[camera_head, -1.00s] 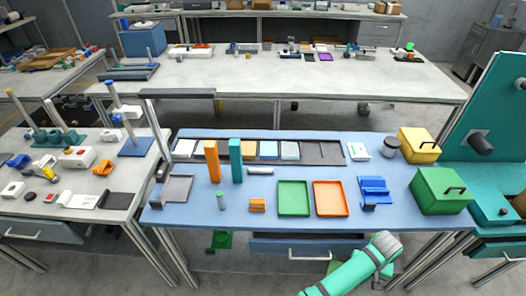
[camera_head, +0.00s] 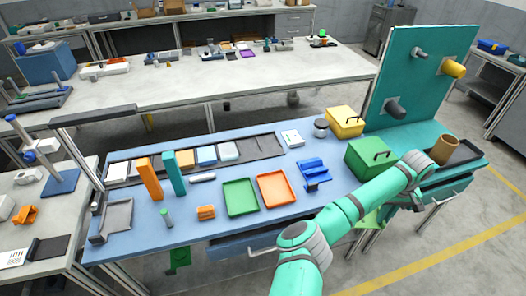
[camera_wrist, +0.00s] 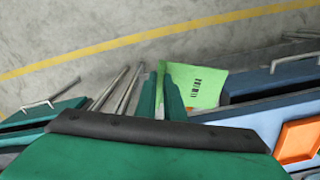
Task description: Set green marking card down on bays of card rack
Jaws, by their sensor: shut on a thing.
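The green marking card (camera_wrist: 197,86) is light green with dark print and shows in the wrist view beside my gripper's fingers (camera_wrist: 160,88). My gripper is shut on the card's near edge. In the head view a light green patch, apparently the card (camera_head: 370,220), shows below my forearm, off the blue table's front right edge; the fingers are hidden there. The card rack (camera_head: 259,147) is a long dark tray along the back of the blue table, far left of my gripper. Several white, yellow and blue cards lie in its bays; its right end looks bare.
An orange block (camera_head: 149,178) and a teal block (camera_head: 174,174) stand upright before the rack. Green (camera_head: 240,197) and orange (camera_head: 275,190) trays, a blue holder (camera_head: 314,174), a green box (camera_head: 369,158) and a yellow box (camera_head: 345,121) lie between. A teal panel (camera_head: 403,75) rises at the right.

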